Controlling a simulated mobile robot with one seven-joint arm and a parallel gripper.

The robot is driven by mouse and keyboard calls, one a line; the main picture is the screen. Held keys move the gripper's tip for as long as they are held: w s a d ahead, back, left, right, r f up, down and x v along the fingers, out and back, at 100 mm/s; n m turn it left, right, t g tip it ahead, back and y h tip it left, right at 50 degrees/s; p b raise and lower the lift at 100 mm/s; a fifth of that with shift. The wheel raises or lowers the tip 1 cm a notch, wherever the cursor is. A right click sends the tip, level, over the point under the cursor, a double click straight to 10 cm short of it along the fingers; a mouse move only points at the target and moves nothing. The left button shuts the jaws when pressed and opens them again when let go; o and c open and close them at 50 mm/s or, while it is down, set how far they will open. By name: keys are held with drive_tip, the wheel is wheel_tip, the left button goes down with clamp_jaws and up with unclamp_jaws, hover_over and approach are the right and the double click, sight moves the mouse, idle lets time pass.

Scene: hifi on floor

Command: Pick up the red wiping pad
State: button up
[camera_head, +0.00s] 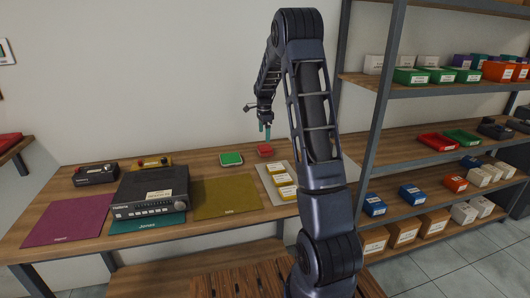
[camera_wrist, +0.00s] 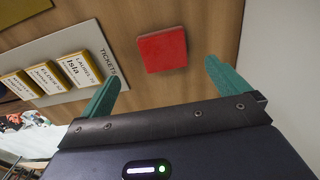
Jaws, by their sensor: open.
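The red wiping pad (camera_head: 265,150) lies on the wooden table, right of a green pad in a dark tray. In the wrist view the red pad (camera_wrist: 162,50) is a flat rounded square on the bare wood, beyond the fingertips and between their lines. My gripper (camera_head: 266,132) is above the red pad in the head view, with teal fingers pointing down. In the wrist view my gripper (camera_wrist: 158,78) has its two teal fingers spread apart with nothing between them.
A ticket board (camera_head: 267,182) with several yellow-and-white cards lies close to the red pad; it also shows in the wrist view (camera_wrist: 112,53). The green pad (camera_head: 231,158) is to the left. A black device (camera_head: 150,192) and coloured mats cover the table's left. A shelf rack (camera_head: 384,100) stands right.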

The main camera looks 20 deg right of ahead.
hover_over(265, 147)
drive_tip(key=f, duration=0.2)
drive_tip(key=s+f, duration=0.1)
drive_tip(key=f, duration=0.1)
drive_tip(key=shift+a+f, duration=0.1)
drive_tip(key=shift+a, duration=0.2)
drive_tip(key=shift+w+d+f, duration=0.15)
drive_tip(key=shift+f, duration=1.15)
drive_tip(key=shift+w+d+f, duration=0.1)
drive_tip(key=shift+w+f, duration=0.05)
drive_tip(key=shift+f, duration=1.15)
drive_tip(key=shift+c, duration=0.2)
drive_tip(key=c, duration=1)
